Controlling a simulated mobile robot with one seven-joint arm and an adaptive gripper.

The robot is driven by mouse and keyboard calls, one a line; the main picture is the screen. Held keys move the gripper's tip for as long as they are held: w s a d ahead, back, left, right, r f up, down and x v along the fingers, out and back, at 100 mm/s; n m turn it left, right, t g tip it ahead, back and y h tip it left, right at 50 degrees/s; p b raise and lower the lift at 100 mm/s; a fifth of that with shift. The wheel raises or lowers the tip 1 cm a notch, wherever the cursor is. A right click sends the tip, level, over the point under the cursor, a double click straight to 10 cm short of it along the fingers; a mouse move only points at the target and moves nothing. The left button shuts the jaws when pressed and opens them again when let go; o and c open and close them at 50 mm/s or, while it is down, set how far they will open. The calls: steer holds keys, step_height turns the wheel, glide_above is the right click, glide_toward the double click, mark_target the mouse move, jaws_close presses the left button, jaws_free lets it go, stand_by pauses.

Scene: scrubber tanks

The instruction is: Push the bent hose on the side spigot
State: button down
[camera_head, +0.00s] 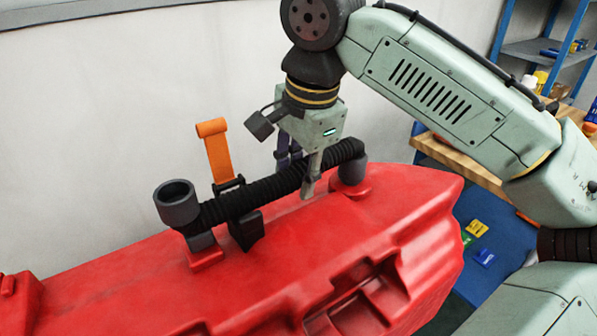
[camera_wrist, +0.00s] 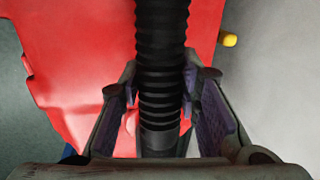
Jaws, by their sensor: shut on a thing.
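The bent black corrugated hose (camera_head: 265,189) runs along the top of the red tank (camera_head: 345,245). Its right end bends down into a grey cuff (camera_head: 351,170) at a round red boss; whether it is fully seated there is unclear. Its left end meets a grey open-topped cup (camera_head: 177,203); the exact joint is hard to see. My gripper (camera_head: 298,178) reaches down over the hose near its right bend, shut on it. In the wrist view the hose (camera_wrist: 160,75) passes between both fingers (camera_wrist: 160,105), with a smooth dark cuff (camera_wrist: 159,141) near the palm.
An orange strap latch (camera_head: 216,155) stands raised beside a black bracket (camera_head: 246,228) around the hose. A wooden-topped bench (camera_head: 460,163) and blue shelf (camera_head: 545,50) stand at right. A pale wall (camera_head: 100,90) lies behind the tank. A yellow piece (camera_wrist: 229,39) shows at the tank's edge.

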mark_target(301, 166)
steer(key=shift+f+b, duration=0.3)
steer(key=shift+f, duration=0.3)
stand_by(0.5)
steer(key=shift+r+p, duration=0.1)
steer(key=shift+p, duration=0.2)
steer(key=c, duration=1.1)
jaws_free()
steer(key=o, duration=0.5)
steer(key=shift+r, duration=0.1)
steer(key=shift+s+d+r+p, duration=0.15)
steer(key=shift+s+r+p, duration=0.05)
steer(key=shift+r+p, duration=0.9)
steer(key=shift+s+d+r+p, duration=0.1)
steer(key=shift+s+r+p, duration=0.05)
steer(key=shift+r+p, duration=0.85)
